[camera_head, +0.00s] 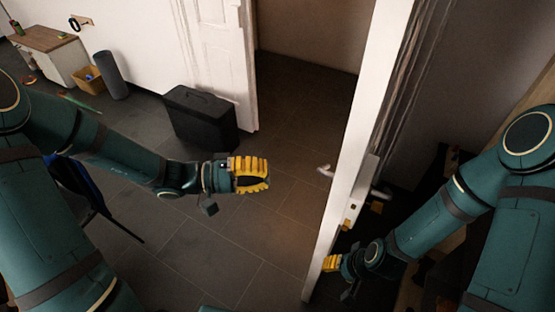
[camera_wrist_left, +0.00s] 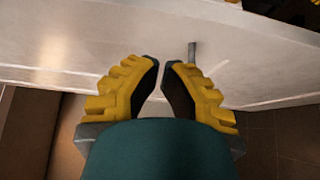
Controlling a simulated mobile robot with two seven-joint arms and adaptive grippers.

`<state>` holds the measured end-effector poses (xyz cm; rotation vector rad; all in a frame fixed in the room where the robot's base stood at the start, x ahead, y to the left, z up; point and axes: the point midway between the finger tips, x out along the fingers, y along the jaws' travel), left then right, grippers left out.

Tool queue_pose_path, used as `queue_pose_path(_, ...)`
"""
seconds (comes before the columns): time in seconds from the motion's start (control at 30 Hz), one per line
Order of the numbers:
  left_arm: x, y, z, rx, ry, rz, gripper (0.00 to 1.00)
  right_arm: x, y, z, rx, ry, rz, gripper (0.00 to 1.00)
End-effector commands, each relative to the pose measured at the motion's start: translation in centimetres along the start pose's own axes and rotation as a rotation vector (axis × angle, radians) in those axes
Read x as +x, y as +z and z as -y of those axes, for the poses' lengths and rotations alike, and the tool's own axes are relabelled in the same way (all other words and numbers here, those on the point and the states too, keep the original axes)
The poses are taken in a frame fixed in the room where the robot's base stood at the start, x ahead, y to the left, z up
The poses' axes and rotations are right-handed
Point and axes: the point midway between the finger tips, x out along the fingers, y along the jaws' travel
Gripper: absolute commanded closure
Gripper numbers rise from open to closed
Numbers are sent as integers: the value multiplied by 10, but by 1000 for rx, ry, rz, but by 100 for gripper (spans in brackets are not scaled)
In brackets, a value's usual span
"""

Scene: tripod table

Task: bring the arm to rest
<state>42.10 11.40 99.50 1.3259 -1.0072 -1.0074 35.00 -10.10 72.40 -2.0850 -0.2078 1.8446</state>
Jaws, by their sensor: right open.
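My left gripper (camera_head: 252,175), with ribbed yellow fingers, hangs in free air over the dark floor, left of the white door (camera_head: 365,120). In the left wrist view its two fingers (camera_wrist_left: 163,65) have close tips with a narrow gap and nothing visible between them. Beyond them lies a pale surface, with a small grey rod (camera_wrist_left: 192,52) sticking out. My right gripper (camera_head: 332,264) is low beside the door's edge; its jaws are open and small in view. I cannot tell whether it touches the door.
The door has a handle (camera_head: 325,170) on its left side and another (camera_head: 380,193) on its right. A cabinet (camera_head: 45,45), a box (camera_head: 89,80) and a grey cylinder (camera_head: 111,75) stand far left. Floor below my left gripper is clear.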

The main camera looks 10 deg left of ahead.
Motion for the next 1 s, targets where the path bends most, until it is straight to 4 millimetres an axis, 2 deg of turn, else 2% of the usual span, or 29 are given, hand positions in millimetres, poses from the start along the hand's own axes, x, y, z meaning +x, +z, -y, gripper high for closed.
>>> queue_pose_path(0.1,-12,10,0,-2,-1,-2,100,-2,0,1,-1,-1,1,53)
queue_pose_path(0.23,-17,16,0,-1,0,-1,100,-2,0,1,-1,-1,2,53)
queue_pose_path(0.47,-18,18,1,-4,-4,4,100,-2,1,1,-1,-1,2,53)
queue_pose_path(0.57,-13,26,15,-41,-56,43,100,-2,1,1,-1,-1,2,53)
queue_pose_path(0.67,-4,47,48,-122,-194,133,100,-2,1,1,-1,-1,2,53)
queue_pose_path(0.77,-1,76,97,-208,-415,238,100,-2,0,1,-1,-1,2,53)
queue_pose_path(0.9,-11,104,164,-249,-749,317,100,-2,0,1,-1,-1,2,53)
queue_pose_path(1.0,-22,110,203,-211,-958,313,100,-2,0,1,-1,-1,2,53)
